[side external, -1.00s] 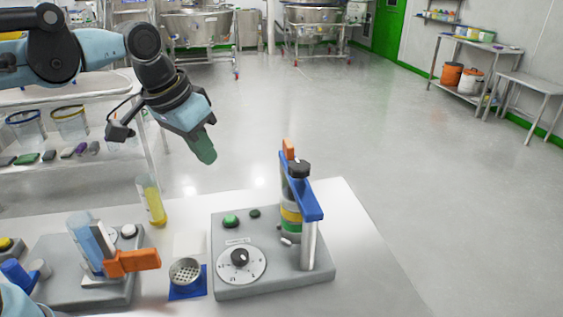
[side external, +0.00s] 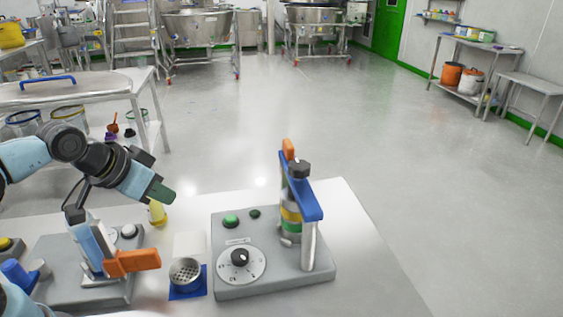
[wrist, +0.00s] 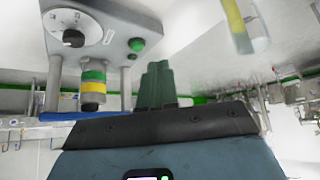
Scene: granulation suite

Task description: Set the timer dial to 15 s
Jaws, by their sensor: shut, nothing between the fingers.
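The markings are too small to read, so the setting cannot be told. In the wrist view the dial (wrist: 74,38) shows at the upper left. My gripper (side external: 163,192) is at the left in the side view, above and behind the bench, well apart from the dial. Its green fingers (wrist: 157,85) are together and empty in the wrist view.
A column with a blue bar (side external: 305,195) stands on the same base behind the dial. A yellow-filled tube (side external: 157,213) is close to my gripper. A metal sieve cup (side external: 185,272) and orange-handled device (side external: 133,262) stand left of the base.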

